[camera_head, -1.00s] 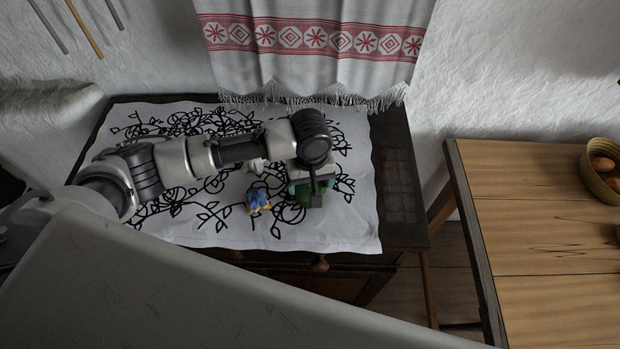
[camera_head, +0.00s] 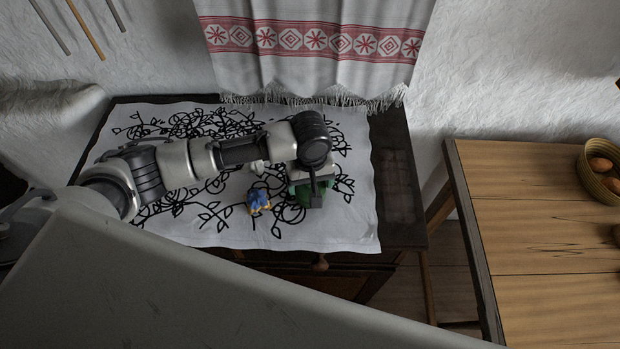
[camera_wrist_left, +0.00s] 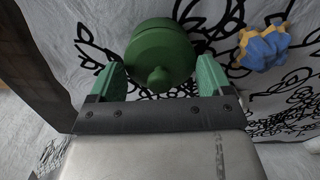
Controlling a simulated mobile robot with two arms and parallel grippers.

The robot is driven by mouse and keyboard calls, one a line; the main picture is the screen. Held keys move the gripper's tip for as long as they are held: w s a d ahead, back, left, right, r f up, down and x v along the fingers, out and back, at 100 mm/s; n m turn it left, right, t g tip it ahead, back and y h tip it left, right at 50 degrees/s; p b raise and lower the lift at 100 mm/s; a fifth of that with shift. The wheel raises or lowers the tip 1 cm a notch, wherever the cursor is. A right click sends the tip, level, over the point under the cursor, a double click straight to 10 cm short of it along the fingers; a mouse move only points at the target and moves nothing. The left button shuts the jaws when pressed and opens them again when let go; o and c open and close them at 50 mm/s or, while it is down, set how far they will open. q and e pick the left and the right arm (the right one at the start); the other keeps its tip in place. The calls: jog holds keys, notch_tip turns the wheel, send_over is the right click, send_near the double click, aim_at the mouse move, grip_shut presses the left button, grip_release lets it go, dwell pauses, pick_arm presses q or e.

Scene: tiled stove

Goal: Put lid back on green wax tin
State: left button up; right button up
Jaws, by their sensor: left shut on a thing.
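The green wax tin (camera_head: 304,198) is on the patterned cloth, mostly hidden by my gripper in the head view. In the left wrist view, the round green lid (camera_wrist_left: 160,62) with its small knob sits between my fingertips, lined up with the tin's rounded green body (camera_wrist_left: 156,26). I cannot tell whether the lid is fully seated or slightly above the tin. My left gripper (camera_head: 316,196) is shut on the lid; its green-padded fingers also show in the left wrist view (camera_wrist_left: 161,66). My right gripper is not in view.
A small blue and yellow object (camera_head: 258,201) stands just left of the tin. The white cloth (camera_head: 215,235) with black plant drawings covers most of the dark cabinet top (camera_head: 402,190). A wooden table (camera_head: 540,235) with a basket (camera_head: 600,182) is at the right.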

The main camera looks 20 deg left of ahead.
pick_arm(q)
jog(key=shift+f+p, duration=0.15)
jog(key=shift+p, duration=0.4)
dwell(0.8)
jog(key=shift+p, duration=0.55)
dwell(0.4)
dwell(0.4)
jog(key=o, duration=0.8)
notch_tip(320, 180, up, 5)
jog(key=p, duration=0.6)
jog(key=shift+r+p, duration=0.95)
jog(key=shift+r, duration=0.05)
jog(key=shift+c, duration=0.6)
